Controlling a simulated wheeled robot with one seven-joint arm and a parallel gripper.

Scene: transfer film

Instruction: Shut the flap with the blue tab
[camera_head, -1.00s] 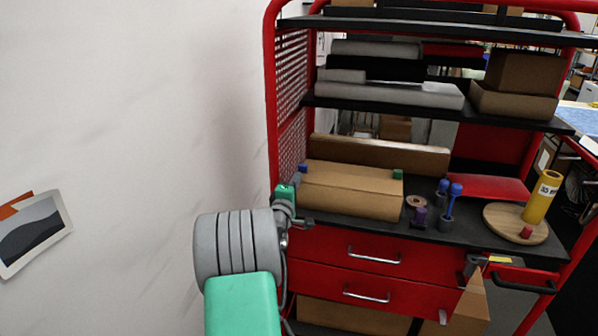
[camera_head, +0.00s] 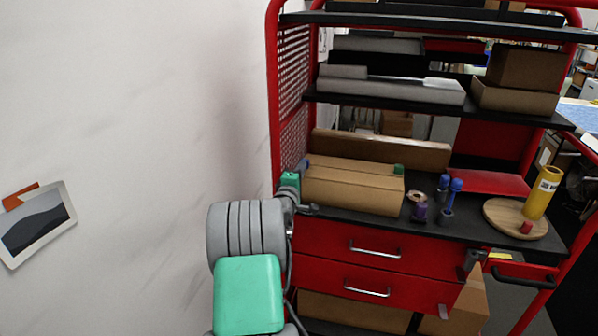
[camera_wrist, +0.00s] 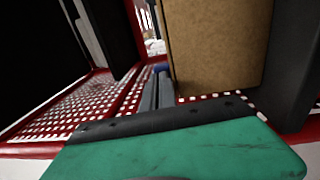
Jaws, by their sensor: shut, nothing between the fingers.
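A long brown cardboard box (camera_head: 352,190) lies on the cart's black worktop. A small blue tab (camera_head: 305,164) shows at its back left corner, partly hidden. A green tab (camera_head: 399,169) is at its right end. I cannot tell clearly which flap is raised. My gripper (camera_head: 298,172) is at the box's left end, close to the blue tab, its fingers mostly hidden in the head view. In the wrist view, the narrow grey fingers (camera_wrist: 157,85) are shut and empty beside a brown cardboard face (camera_wrist: 215,45). A blue patch (camera_wrist: 160,68) shows just beyond their tips; contact is unclear.
The cart's red mesh side panel (camera_head: 293,135) is close to the left of my gripper. A long cardboard piece (camera_head: 385,150) stands behind the box. Purple and blue-topped items (camera_head: 420,212) and a wooden disc with a yellow cylinder (camera_head: 543,193) are to the right. A shelf (camera_head: 430,109) hangs above.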

